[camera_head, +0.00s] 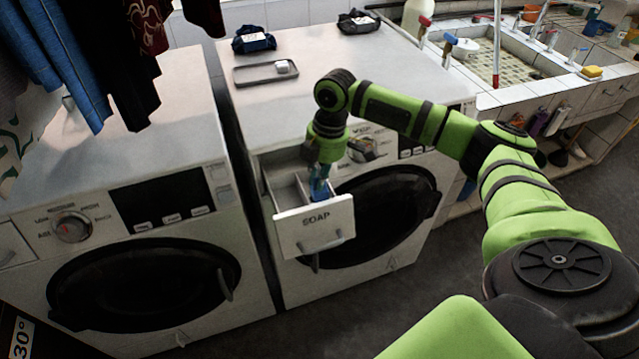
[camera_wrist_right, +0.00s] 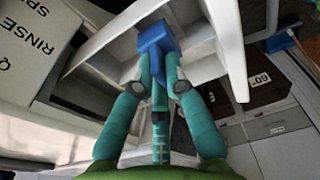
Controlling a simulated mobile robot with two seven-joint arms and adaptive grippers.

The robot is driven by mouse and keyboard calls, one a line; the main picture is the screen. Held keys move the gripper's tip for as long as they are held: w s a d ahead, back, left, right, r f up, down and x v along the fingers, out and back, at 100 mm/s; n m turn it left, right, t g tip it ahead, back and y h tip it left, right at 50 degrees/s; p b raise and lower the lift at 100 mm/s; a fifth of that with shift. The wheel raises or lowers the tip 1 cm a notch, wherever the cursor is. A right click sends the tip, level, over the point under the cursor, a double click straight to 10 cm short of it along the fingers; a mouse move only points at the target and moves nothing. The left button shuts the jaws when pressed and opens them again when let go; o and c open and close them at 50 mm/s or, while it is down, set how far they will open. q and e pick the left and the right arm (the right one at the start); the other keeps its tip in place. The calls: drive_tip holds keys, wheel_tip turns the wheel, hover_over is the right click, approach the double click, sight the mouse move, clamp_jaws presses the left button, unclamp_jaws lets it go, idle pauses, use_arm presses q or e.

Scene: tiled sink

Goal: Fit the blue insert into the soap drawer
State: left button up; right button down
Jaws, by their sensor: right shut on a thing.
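The white soap drawer (camera_head: 335,222) is pulled out from the front of the right washing machine, with SOAP on its front. Its inside is split into compartments by a divider. The blue insert (camera_head: 320,184) is at the fingertips of my right gripper (camera_head: 321,172), over the drawer's right part. In the right wrist view, the right gripper (camera_wrist_right: 162,75) is shut on the blue insert (camera_wrist_right: 158,38), which is close to the white drawer walls (camera_wrist_right: 210,58). I cannot tell whether the insert touches the drawer floor. My left gripper is not in view.
The left washing machine (camera_head: 125,165) stands beside the right one (camera_head: 380,68). On the right machine's top are a grey tray (camera_head: 266,73) and two dark folded cloths (camera_head: 254,39). Clothes (camera_head: 85,50) hang at upper left. A tiled sink (camera_head: 500,62) is at upper right.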

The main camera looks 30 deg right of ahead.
wheel_tip(320, 180, down, 3)
drive_tip(key=shift+f+p, duration=0.2)
drive_tip(key=shift+p, duration=0.25)
drive_tip(key=shift+f, duration=0.1)
drive_tip(key=shift+f, duration=0.1)
drive_tip(key=c, duration=1.6)
unclamp_jaws()
drive_tip(key=shift+d+r, duration=0.15)
drive_tip(key=shift+r, duration=0.4)
drive_tip(key=r+b, duration=0.1)
drive_tip(key=r, duration=0.2)
drive_tip(key=d+r+b, duration=0.1)
drive_tip(key=r, duration=0.7)
drive_tip(key=shift+s+d+b, duration=0.2)
drive_tip(key=shift+d+b, duration=0.05)
drive_tip(key=shift+b, duration=0.15)
drive_tip(key=shift+f, duration=0.1)
